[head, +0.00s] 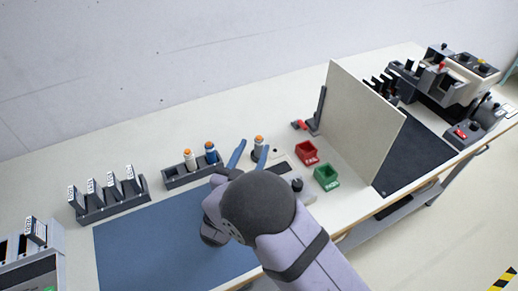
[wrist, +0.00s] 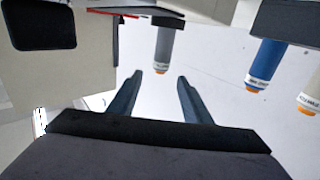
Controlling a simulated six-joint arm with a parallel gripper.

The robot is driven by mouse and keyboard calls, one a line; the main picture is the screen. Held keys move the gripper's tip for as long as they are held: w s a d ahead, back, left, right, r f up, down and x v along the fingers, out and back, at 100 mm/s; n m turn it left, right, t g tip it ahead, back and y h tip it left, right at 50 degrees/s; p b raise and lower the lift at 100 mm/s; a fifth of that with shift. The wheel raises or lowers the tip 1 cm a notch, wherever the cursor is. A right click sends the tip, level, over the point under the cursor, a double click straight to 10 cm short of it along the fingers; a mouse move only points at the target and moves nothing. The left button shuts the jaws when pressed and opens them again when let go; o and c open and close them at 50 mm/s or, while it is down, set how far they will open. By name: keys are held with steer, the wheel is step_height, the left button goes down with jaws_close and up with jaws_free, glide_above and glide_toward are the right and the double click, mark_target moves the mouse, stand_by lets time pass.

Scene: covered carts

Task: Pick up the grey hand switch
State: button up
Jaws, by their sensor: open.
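The grey hand switch (head: 259,146) has an orange button at its end. It stands just beyond my gripper (head: 252,153), near the middle of the bench. In the wrist view the grey hand switch (wrist: 164,46) hangs inverted from the top of the picture, ahead of the gap between the fingers. My gripper (wrist: 160,78) is open and empty, with a blue-grey finger on each side of that gap. No contact with the switch shows. My arm hides part of the bench in front of it.
A blue hand switch (head: 211,154) and a white one (head: 189,161) stand in a dark rack (head: 180,179) to the left. A red bin (head: 306,153) and a green bin (head: 327,178) are at right, before an upright panel (head: 362,125). A blue mat (head: 150,245) is clear at left.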

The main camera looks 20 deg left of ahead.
mark_target(258, 142)
steer(key=shift+w+p, duration=1.4)
steer(key=shift+w, duration=0.9)
steer(key=shift+w+f, duration=0.1)
steer(key=shift+w, duration=0.65)
jaws_close()
